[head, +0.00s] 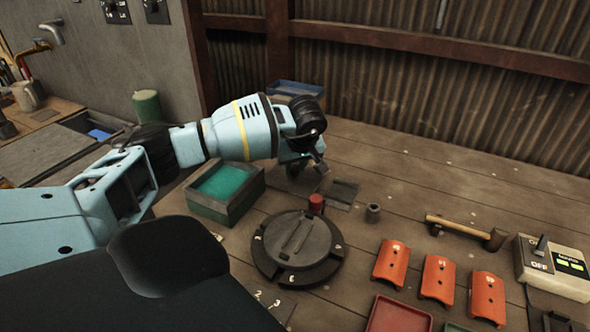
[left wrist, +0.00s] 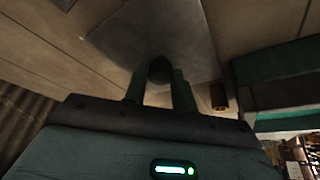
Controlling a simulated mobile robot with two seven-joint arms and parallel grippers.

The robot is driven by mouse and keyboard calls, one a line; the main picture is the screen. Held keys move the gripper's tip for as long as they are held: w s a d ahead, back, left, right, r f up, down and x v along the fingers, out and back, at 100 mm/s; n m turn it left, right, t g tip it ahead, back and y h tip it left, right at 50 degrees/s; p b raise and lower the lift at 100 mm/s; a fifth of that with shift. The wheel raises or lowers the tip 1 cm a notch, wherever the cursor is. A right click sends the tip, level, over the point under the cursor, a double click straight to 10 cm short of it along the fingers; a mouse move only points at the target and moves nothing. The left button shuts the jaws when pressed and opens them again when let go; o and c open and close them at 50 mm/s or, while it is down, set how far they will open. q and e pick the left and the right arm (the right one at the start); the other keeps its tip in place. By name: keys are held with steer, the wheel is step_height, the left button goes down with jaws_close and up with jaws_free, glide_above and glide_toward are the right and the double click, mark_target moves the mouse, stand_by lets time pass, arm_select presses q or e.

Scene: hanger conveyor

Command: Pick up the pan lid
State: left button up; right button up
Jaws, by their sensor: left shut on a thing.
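In the left wrist view the pan lid (left wrist: 140,32) is a grey, smooth disc at the top, cut off by the frame edge. Its dark round knob (left wrist: 160,69) sits between the two fingers of my left gripper (left wrist: 158,86), which are shut on it. In the head view my left gripper (head: 309,160) points down near the back of the table, right of a green-lined box. The lid is mostly hidden there by the gripper and arm. I cannot tell whether it is clear of the table. My right gripper is in neither view.
The green-lined box (head: 198,213) stands close left of the gripper. A hammer (head: 462,228), orange pieces (head: 437,279) and a switch box (head: 556,266) lie right. The back-right planks are clear.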

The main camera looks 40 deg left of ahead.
mark_target(295, 169)
arm_select(q)
step_height(295, 169, up, 10)
stand_by(0.5)
